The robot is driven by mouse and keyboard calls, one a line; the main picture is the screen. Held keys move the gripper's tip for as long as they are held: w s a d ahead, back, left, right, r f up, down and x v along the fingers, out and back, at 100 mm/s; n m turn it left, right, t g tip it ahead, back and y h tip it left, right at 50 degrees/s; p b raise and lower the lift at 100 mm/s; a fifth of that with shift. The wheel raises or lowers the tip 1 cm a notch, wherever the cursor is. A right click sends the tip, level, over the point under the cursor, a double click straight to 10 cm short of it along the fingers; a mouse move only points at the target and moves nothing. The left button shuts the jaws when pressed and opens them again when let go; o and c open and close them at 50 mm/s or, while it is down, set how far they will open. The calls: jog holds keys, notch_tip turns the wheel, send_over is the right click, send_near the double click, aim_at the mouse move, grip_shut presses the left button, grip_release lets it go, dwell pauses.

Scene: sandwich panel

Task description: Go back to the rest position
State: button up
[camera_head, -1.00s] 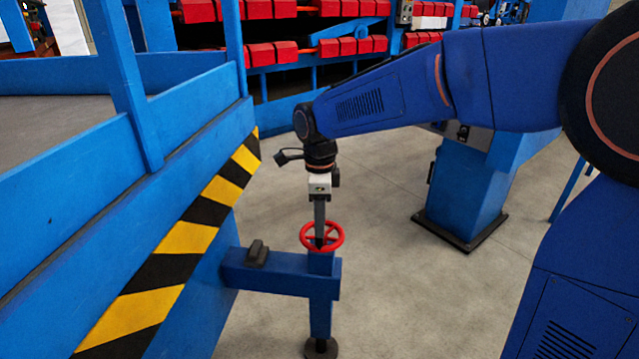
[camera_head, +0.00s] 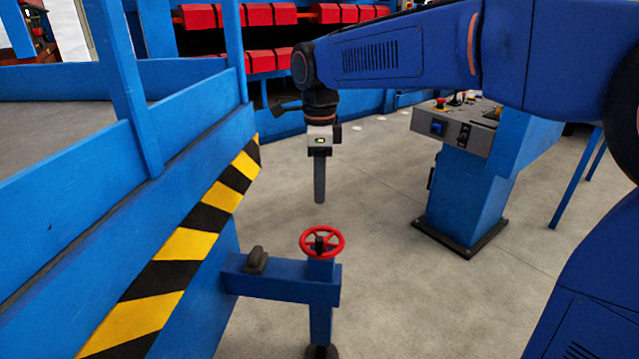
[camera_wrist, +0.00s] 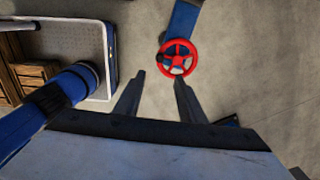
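My gripper (camera_head: 319,190) hangs pointing down above the red handwheel (camera_head: 322,242) in the head view, with a clear gap between them. The handwheel sits on top of a blue post. In the wrist view, my gripper (camera_wrist: 158,80) shows two dark fingers spread apart with nothing between them. The red handwheel (camera_wrist: 178,58) shows just beyond the fingertips there, apart from them. In the head view the fingers line up as one, so their gap is hidden there.
A blue frame with a yellow and black striped edge (camera_head: 185,243) stands on the left. A blue control console (camera_head: 462,190) stands on the right. A small black part (camera_head: 257,259) sits on the blue bracket. Grey floor (camera_head: 400,310) is open between.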

jog(key=s+d+f+n+t, duration=0.35)
jog(key=s+d+n, duration=1.1)
jog(key=d, duration=0.65)
jog(key=s+d+f+n+t, duration=0.1)
jog(key=s+d+f+n, duration=0.3)
jog(key=s+f, duration=0.3)
jog(key=shift+s, duration=1.25)
